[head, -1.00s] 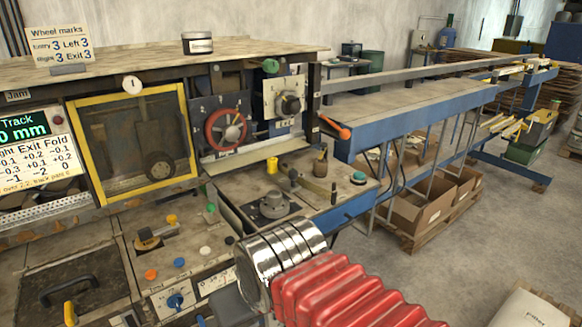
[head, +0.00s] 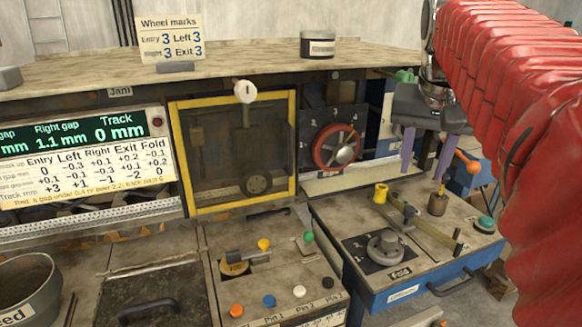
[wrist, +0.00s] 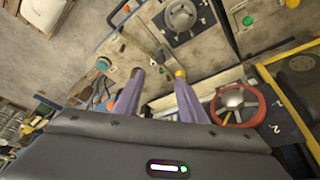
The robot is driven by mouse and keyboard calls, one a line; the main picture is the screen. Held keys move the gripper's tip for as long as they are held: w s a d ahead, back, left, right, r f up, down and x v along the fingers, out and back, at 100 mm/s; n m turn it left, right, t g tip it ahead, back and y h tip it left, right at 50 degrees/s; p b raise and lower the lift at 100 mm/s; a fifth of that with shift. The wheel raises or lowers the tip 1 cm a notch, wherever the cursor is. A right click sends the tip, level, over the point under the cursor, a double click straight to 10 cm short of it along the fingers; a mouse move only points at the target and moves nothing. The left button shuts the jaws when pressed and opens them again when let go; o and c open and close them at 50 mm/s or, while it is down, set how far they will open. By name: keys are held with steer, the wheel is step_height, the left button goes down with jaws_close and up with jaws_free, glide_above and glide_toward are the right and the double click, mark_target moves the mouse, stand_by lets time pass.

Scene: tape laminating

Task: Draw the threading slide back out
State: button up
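I cannot tell for sure which part is the threading slide. A brass-coloured bar (head: 428,230) with a dark clamp lies across the blue-edged fold station, between a yellow cylinder (head: 380,193) and a black knob. My gripper (head: 424,174) hangs above the back of this station, its two purple fingers apart and pointing down. In the wrist view, my gripper (wrist: 159,74) is open with nothing held between the fingers. The yellow cylinder shows at the right fingertip there (wrist: 180,73); contact cannot be told.
A red handwheel (head: 336,147) is left of the gripper. A teal button (head: 486,223) and a grey dial (head: 385,245) are on the station. A yellow-framed window (head: 232,150) stands further left.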

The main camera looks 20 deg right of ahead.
mark_target(410, 208)
steer(key=shift+w, duration=0.1)
stand_by(0.3)
steer(key=x, duration=1.3)
steer(key=shift+w+d+f, duration=0.1)
steer(key=shift+d+f, duration=0.05)
steer(key=shift+f, duration=0.1)
steer(key=shift+c, duration=0.3)
jaws_close()
